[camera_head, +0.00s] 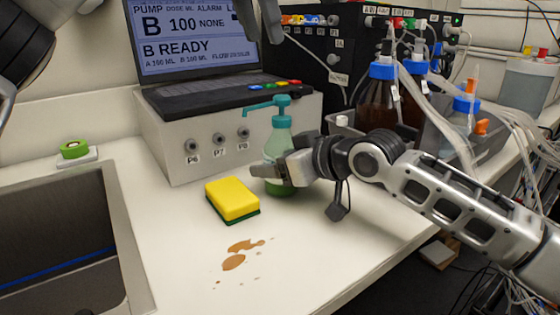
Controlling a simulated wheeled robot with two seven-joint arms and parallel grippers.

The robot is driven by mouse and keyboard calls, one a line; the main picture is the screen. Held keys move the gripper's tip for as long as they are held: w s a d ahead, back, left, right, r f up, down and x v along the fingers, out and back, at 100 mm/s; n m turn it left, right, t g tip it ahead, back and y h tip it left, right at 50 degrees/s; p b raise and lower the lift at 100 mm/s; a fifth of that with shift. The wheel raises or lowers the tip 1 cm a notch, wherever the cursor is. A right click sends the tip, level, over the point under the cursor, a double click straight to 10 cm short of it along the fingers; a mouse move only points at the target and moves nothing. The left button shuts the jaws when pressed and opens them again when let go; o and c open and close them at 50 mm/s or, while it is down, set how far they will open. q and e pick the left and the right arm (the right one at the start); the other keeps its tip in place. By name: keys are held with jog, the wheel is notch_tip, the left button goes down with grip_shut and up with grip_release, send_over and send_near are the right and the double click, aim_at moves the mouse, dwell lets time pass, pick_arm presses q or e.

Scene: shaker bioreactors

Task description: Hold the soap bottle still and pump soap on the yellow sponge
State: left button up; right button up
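The soap bottle (278,138) stands upright on the white counter, with green soap inside and a teal pump head whose spout points left. The yellow sponge (231,196), with a green underside, lies flat on the counter in front and to the left of the bottle. My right gripper (271,172) comes from the right and is shut on the bottle's lower body. One finger crosses its front; the other is hidden behind it.
A brown spill (240,252) lies on the counter in front of the sponge. A sink (60,240) is at left, with a green-topped item (74,151) behind it. A pump unit with a screen (215,140) stands behind the bottle. Brown bottles (378,102) and tubing crowd the right.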

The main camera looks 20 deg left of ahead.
aim_at(282, 96)
jog(key=c, duration=0.9)
pick_arm(q)
jog(key=shift+m, duration=0.3)
grip_shut()
pick_arm(e)
jog(key=shift+c, duration=0.2)
pick_arm(q)
jog(key=shift+w+d+f+m+g+y, duration=0.4)
jog(key=shift+f+m, duration=0.7)
jog(key=shift+m, duration=3.1)
jog(key=shift+w+d+f+m+g+y, duration=0.1)
jog(key=shift+w+d+f+m+y, duration=0.55)
jog(key=shift+m, duration=3.55)
jog(key=shift+w+d+f+m+g+y, duration=0.15)
jog(key=shift+w+f+m+y, duration=0.35)
jog(key=shift+f+m, duration=2.4)
notch_tip(282, 96, up, 3)
jog(key=m, duration=0.2)
jog(key=shift+w+a+f+m, duration=0.1)
jog(key=shift+f+m, duration=0.1)
jog(key=shift+m, duration=0.1)
